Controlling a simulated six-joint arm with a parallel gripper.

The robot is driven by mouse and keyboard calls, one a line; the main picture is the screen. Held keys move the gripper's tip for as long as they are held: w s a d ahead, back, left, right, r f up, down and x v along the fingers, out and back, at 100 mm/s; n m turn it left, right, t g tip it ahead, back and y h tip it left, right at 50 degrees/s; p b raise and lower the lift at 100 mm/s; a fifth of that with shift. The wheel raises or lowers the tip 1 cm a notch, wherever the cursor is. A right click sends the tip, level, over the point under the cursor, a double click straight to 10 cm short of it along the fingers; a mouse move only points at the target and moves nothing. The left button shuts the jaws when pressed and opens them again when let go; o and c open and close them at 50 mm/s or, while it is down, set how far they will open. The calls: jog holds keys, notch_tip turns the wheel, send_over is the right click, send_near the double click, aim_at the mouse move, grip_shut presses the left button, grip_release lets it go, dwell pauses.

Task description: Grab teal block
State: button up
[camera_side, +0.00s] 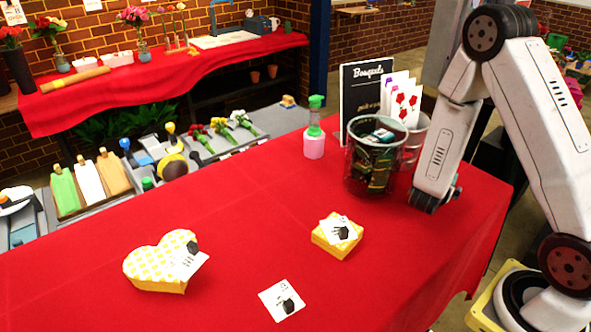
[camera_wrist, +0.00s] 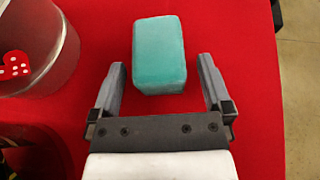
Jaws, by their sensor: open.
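The teal block (camera_wrist: 159,54) lies on the red tablecloth in the wrist view, just beyond and between the fingertips. My gripper (camera_wrist: 161,78) is open, with one finger to each side of the block and a gap of red cloth on both sides. The block's near end reaches slightly into the space between the fingers.
A glass container (camera_side: 372,165) with dark contents stands left of my gripper, close by; a metal bucket (camera_wrist: 50,65) is at left in the wrist view. The table's edge is near on the right. A heart-shaped box (camera_side: 155,268) and a yellow box (camera_side: 325,245) sit farther left.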

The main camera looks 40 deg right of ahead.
jog(key=shift+w+d+f, duration=0.15)
jog(key=shift+d+f, duration=0.1)
jog(key=shift+d, duration=0.35)
jog(key=c, duration=1.3)
